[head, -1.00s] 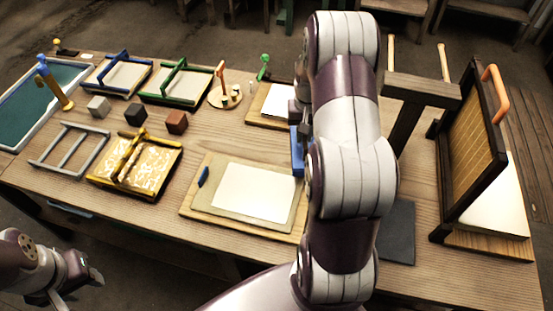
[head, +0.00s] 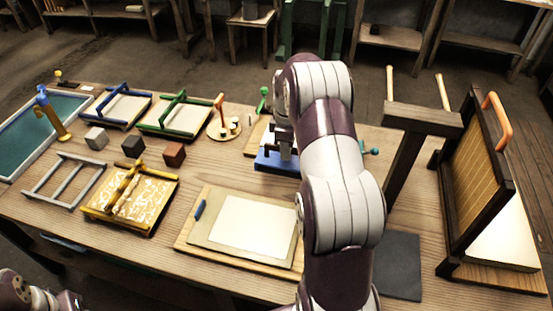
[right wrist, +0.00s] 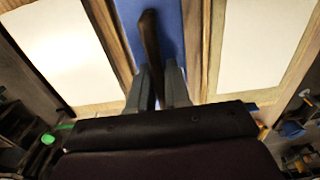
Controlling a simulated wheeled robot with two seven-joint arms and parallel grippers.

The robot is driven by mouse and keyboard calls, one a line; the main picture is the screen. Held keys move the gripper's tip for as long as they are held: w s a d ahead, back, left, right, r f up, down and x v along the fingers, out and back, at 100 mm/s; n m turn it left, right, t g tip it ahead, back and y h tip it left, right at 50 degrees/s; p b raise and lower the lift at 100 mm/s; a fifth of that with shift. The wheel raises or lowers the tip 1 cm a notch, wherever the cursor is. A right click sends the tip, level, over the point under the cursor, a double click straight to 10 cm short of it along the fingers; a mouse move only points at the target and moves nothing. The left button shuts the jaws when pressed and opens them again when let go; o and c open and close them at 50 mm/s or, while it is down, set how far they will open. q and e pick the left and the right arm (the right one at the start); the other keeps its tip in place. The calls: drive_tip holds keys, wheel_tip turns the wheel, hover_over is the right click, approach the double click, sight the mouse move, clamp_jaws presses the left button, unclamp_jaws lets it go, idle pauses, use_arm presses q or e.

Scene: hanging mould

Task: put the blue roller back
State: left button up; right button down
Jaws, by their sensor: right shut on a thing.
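My right gripper (head: 284,142) is low over the table, left of my right arm, partly hidden by it. In the right wrist view its fingers (right wrist: 157,78) are shut on a dark brown handle (right wrist: 150,35). I take this as the handle of the blue roller. A flat blue surface (right wrist: 172,25) lies beyond it and also shows as a blue shape (head: 272,162) in the head view. I cannot tell whether this is the roller or a rest beneath it. My left gripper (head: 45,300) is cut off at the bottom left, and its fingers are unclear.
A board with a white sheet (head: 252,220) lies in front. A dark upright stand (head: 415,122) and the raised mould frame (head: 470,150) are at the right. A green frame (head: 178,114), small blocks (head: 133,145) and a yellow frame (head: 133,205) are at the left.

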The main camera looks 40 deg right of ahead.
sight(277, 155)
drive_tip(key=w+f, duration=0.1)
drive_tip(key=w+a+f, duration=0.1)
drive_tip(key=w, duration=0.1)
drive_tip(key=shift+a, duration=0.1)
wheel_tip(277, 155, down, 4)
drive_tip(key=shift+r+p, duration=0.15)
drive_tip(key=shift+p, duration=0.3)
drive_tip(key=shift+w, duration=0.1)
drive_tip(key=shift+f, duration=0.2)
drive_tip(key=shift+f, duration=0.2)
